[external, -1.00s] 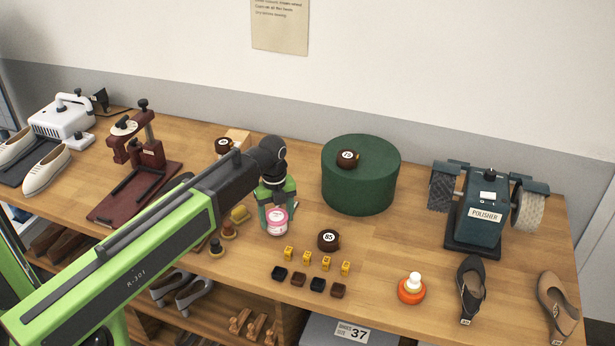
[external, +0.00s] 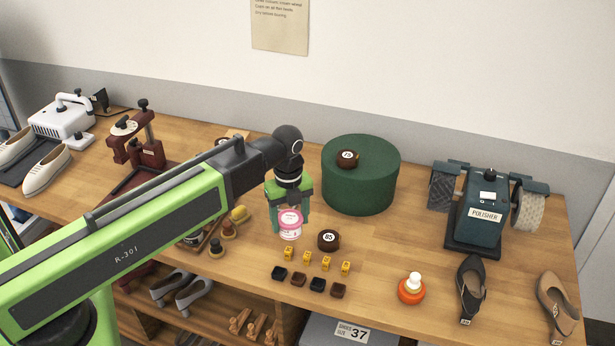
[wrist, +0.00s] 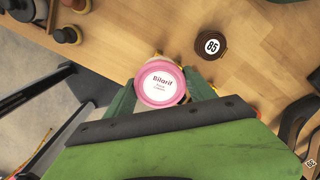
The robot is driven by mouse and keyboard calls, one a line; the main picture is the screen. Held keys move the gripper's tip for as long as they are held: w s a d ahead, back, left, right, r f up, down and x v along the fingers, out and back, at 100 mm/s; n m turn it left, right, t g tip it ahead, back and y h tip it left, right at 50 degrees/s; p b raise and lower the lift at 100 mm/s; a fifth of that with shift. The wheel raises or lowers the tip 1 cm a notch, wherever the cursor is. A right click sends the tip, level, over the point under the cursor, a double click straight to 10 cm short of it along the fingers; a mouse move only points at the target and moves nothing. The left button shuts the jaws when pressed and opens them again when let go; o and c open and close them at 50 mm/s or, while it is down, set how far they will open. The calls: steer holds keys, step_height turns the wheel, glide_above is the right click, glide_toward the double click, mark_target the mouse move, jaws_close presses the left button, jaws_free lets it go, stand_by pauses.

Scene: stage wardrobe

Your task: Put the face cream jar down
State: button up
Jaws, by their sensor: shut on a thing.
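The face cream jar (external: 290,225) is pink with a white label. In the wrist view the jar (wrist: 160,84) shows its round lid, with "Bilarif" printed on it. My gripper (external: 289,217) is shut on the jar, with green fingers on both sides of it. The jar looks upright.
Bare bench lies between.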

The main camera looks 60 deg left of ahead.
step_height(320, 180, down, 4)
steer(key=b, duration=0.3)
steer(key=shift+f+b, duration=0.1)
steer(key=shift+b, duration=0.2)
steer(key=shift+r, duration=0.3)
